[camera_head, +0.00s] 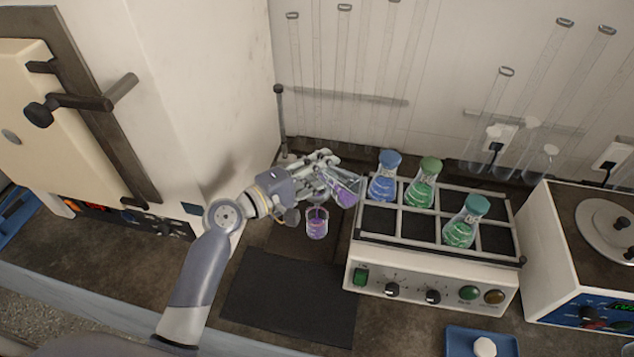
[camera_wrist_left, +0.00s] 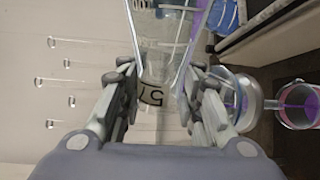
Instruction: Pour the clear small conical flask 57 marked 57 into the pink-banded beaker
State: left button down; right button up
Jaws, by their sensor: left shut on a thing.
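My left gripper (camera_head: 326,172) is shut on a clear small conical flask (camera_head: 345,188), which is tilted with its wide part to the right and has purple liquid in it. In the left wrist view the flask (camera_wrist_left: 166,45) sits between the fingers (camera_wrist_left: 160,85), and a label reading 57 shows on its glass. The beaker (camera_head: 317,224) stands just below and to the left of the flask, with purple liquid inside. It also shows at the right of the left wrist view (camera_wrist_left: 297,104), with a pinkish rim. I cannot tell whether liquid is flowing. My right gripper is not in view.
A shaker (camera_head: 375,272) to the right carries a blue flask (camera_head: 385,182) and two green ones (camera_head: 424,188) (camera_head: 461,230). Tall glass cylinders line the back wall. A cream oven (camera_head: 90,110) stands left. A dark mat (camera_head: 290,300) lies clear in front.

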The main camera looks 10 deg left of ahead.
pick_arm(q)
jog(key=shift+w+f+n, duration=0.1)
jog(key=shift+f+n, duration=0.1)
jog(key=shift+n, duration=0.1)
dwell(0.7)
